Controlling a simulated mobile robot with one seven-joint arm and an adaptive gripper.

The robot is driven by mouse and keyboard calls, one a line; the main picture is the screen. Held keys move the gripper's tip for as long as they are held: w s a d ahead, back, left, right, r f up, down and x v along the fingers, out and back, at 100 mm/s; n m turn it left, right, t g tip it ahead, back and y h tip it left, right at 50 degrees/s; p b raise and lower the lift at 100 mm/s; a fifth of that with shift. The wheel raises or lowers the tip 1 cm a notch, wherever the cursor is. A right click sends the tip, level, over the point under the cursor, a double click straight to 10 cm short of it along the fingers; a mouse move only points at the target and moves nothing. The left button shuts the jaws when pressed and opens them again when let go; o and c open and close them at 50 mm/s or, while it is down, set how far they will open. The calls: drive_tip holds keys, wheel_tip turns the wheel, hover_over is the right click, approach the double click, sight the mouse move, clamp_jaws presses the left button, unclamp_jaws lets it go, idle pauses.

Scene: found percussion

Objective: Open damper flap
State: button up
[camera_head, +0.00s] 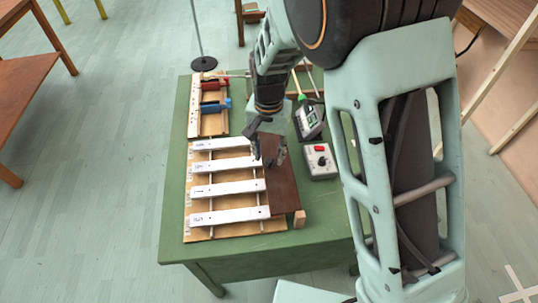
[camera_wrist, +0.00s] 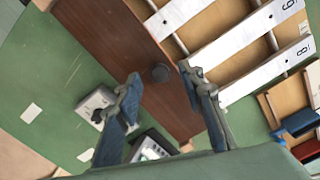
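The damper flap appears to be the dark brown board (camera_head: 284,190) along the right ends of the white bars. It lies roughly flat and also fills the upper middle of the wrist view (camera_wrist: 110,35). My gripper (camera_head: 269,158) is over the far end of the board. Nothing is held. I cannot tell whether a finger touches the board.
White numbered bars (camera_head: 228,189) lie on a wooden frame on the green table (camera_head: 173,205). A grey box with a red button (camera_head: 320,160) and a dark device with a screen (camera_head: 308,118) stand right. A rack with red and blue items (camera_head: 213,108) stands behind.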

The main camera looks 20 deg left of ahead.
drive_tip(key=shift+f, duration=0.7)
clamp_jaws()
